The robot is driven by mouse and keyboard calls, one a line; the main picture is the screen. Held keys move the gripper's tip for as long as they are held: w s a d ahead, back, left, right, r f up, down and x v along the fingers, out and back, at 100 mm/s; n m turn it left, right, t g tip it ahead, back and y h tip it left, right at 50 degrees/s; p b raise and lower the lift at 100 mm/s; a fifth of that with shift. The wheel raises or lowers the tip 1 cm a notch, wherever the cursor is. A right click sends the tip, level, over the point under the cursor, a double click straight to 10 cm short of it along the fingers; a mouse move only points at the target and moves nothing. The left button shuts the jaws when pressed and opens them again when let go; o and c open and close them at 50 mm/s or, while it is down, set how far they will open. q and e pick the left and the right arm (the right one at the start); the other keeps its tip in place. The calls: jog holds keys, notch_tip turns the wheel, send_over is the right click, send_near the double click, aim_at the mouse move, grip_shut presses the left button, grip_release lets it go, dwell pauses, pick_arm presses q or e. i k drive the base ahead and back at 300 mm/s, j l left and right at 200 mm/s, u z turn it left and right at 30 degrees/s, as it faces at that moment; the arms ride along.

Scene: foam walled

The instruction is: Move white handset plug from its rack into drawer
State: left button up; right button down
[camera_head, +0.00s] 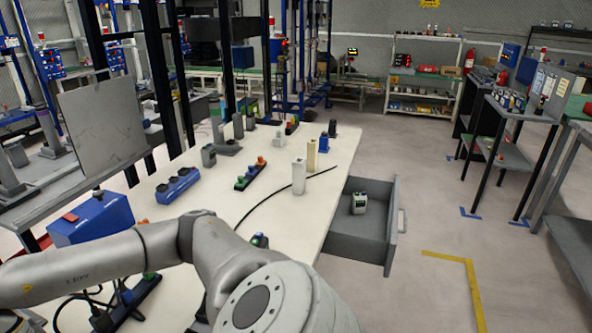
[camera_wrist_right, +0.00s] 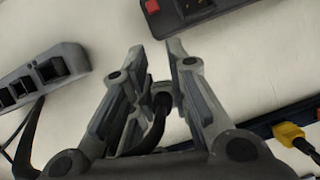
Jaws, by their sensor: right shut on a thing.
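In the right wrist view my right gripper (camera_wrist_right: 168,52) is shut on a dark plug-like piece (camera_wrist_right: 162,98) with a black cable curving down from it. Its colour looks black, and the fingers hide part of it. In the head view a white upright block (camera_head: 299,177) stands on the table. I cannot tell which piece is the white handset plug. The open grey drawer (camera_head: 345,247) at the table's right side holds a small white device with a dark face (camera_head: 359,203). My left gripper is not in either view.
In the wrist view a grey socket strip (camera_wrist_right: 40,72), a dark box with a red switch (camera_wrist_right: 190,14) and a yellow plug (camera_wrist_right: 290,134) surround the gripper.

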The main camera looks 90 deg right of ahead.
aim_at(353, 231)
jog(key=k+l+z, duration=0.1)
jog(key=z, duration=0.25)
jog(key=l+z, duration=0.8)
